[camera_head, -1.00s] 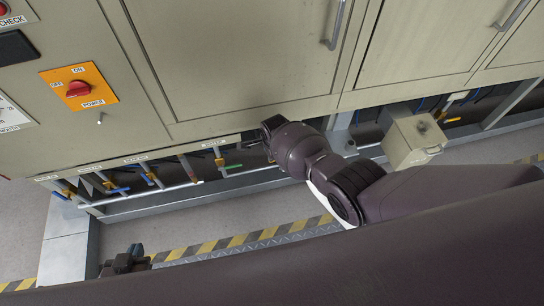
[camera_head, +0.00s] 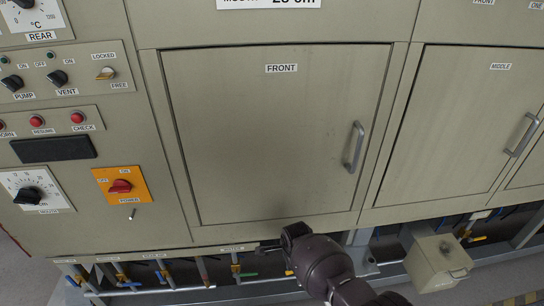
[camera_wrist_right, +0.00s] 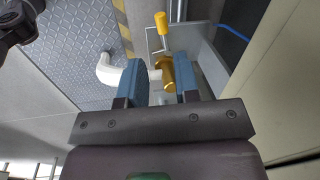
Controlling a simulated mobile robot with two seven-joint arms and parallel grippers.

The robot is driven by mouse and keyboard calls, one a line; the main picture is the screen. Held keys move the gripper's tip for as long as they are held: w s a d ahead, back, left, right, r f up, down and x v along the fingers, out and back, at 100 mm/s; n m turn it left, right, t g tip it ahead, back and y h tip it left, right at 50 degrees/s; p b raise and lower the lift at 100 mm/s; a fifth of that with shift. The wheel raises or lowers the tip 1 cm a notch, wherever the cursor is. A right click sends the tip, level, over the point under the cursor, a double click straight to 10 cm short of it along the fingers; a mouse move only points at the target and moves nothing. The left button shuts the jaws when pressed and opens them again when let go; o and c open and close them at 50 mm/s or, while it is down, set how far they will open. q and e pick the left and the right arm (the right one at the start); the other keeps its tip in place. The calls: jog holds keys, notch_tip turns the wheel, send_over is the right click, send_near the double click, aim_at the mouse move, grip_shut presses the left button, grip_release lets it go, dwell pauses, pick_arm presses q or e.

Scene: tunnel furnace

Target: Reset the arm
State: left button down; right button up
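My right arm (camera_head: 328,268) comes up from the bottom of the head view, in front of the furnace's lower edge. Its fingers cannot be made out there. In the right wrist view my right gripper (camera_wrist_right: 158,82) is open, its two blue finger pads well apart. A yellow valve part (camera_wrist_right: 168,75) shows in the gap between them, nearer the right pad; I cannot tell whether it touches. A white pipe elbow (camera_wrist_right: 108,70) shows to the left of the left pad. My left gripper is not in view.
The furnace's FRONT door (camera_head: 265,140) is shut, with a metal handle (camera_head: 353,148). A row of valves and pipes (camera_head: 160,274) runs under the cabinet. A beige box (camera_head: 436,262) stands right of my arm. The red power switch (camera_head: 121,187) is at left.

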jog(key=s+d+f+n+t, duration=0.1)
jog(key=s+d+n+t, duration=0.3)
jog(key=s, duration=0.3)
jog(key=s+d+f+n+t, duration=0.1)
jog(key=s+d+n, duration=0.4)
jog(key=s+d, duration=0.25)
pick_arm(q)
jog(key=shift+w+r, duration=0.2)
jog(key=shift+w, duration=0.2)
pick_arm(e)
jog(key=s+d+r+n+t, duration=0.4)
jog(key=s+r+n, duration=0.3)
jog(key=s+r, duration=0.6)
jog(key=shift+s+d+n+h, duration=0.35)
jog(key=shift+s+d, duration=0.2)
jog(key=shift+s, duration=0.45)
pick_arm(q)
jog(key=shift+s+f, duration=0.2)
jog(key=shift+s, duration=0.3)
